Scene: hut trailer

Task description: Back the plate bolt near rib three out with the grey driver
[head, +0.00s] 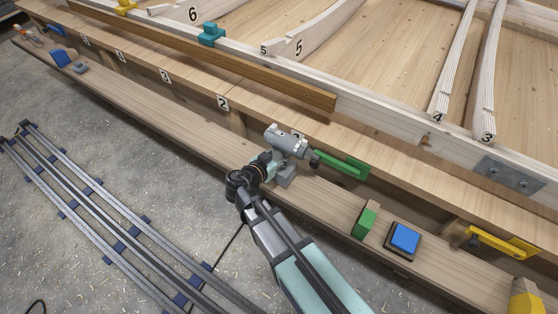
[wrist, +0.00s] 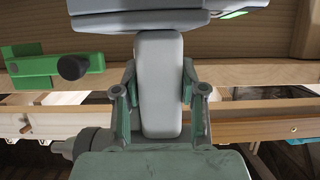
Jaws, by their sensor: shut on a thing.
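The grey driver (head: 288,141) is above the lower wooden ledge, left of the green clamp; I cannot tell whether its base touches the ledge. My gripper (head: 266,165) is shut on it. In the wrist view the driver's pale grey handle (wrist: 161,65) stands upright between the two fingers of my gripper (wrist: 160,95). A grey metal plate (head: 509,174) with two visible bolts sits on the pale beam at the right, just below rib three (head: 486,95). The driver is well left of the plate and apart from it.
A green clamp (head: 343,164) is just right of the driver and shows in the wrist view (wrist: 40,67). A green block (head: 365,221), a blue-topped block (head: 404,238) and a yellow clamp (head: 500,243) lie along the right. A long brown strip (head: 250,70) runs along the beam.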

